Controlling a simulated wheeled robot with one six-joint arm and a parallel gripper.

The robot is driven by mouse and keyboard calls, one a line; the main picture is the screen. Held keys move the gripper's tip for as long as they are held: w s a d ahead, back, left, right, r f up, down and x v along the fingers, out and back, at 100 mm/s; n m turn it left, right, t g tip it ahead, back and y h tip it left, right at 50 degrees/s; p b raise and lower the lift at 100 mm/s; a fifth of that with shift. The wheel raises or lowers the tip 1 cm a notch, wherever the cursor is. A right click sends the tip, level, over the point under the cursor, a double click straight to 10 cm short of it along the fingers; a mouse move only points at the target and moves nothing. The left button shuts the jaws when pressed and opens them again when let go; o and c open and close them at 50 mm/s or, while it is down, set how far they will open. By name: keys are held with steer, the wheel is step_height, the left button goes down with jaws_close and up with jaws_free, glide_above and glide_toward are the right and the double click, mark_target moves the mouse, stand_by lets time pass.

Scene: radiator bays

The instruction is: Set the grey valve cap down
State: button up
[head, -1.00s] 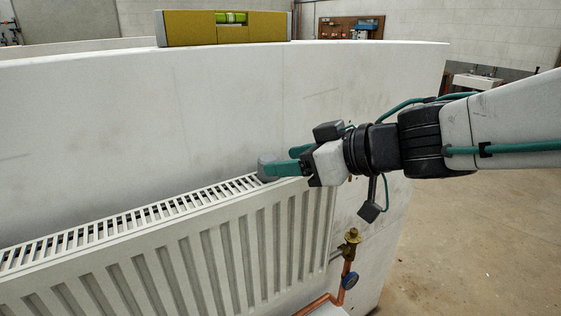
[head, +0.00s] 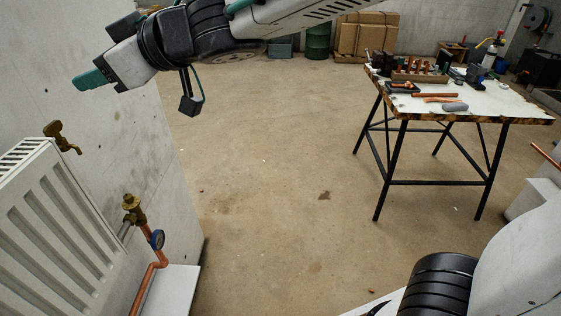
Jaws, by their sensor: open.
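My gripper (head: 86,82) is at the upper left in the head view, with green fingers pointing left in front of the pale wall. Its jaws are open, and no cap shows at the fingertips. It is raised above the white radiator (head: 50,220), apart from it. I cannot make out the grey valve cap for sure in the current view. The left part of the radiator's top grille (head: 20,160) is cut off by the picture edge. A brass valve (head: 132,210) stands bare beside the radiator's right end.
A brass tap (head: 62,137) sits at the radiator's upper corner. A workbench (head: 510,102) with tools and a small grey object (head: 455,107) stands at the right. The floor (head: 270,180) between is clear.

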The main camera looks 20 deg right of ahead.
steer(key=w+d+f+m+t+h, duration=0.15)
steer(key=d+m+h, duration=0.4)
steer(key=d, duration=0.75)
steer(key=w+d+f+m+t+h, duration=0.15)
steer(key=d+m+h, duration=0.35)
steer(key=d, duration=0.8)
steer(key=s+d+f+m+g+h, duration=0.1)
steer(key=s+d+f+g+h, duration=0.15)
steer(key=s+d+f, duration=0.45)
steer(key=s+d+f+m+g+h, duration=0.15)
steer(key=s+d+g, duration=0.25)
steer(key=s, duration=0.4)
steer(key=s+a+f+g+y, duration=0.1)
steer(key=s+f+g+y, duration=0.1)
steer(key=s, duration=0.6)
steer(key=shift+s+a+f+g, duration=0.15)
steer(key=shift+s+f+g, duration=0.1)
steer(key=shift+f+g, duration=0.5)
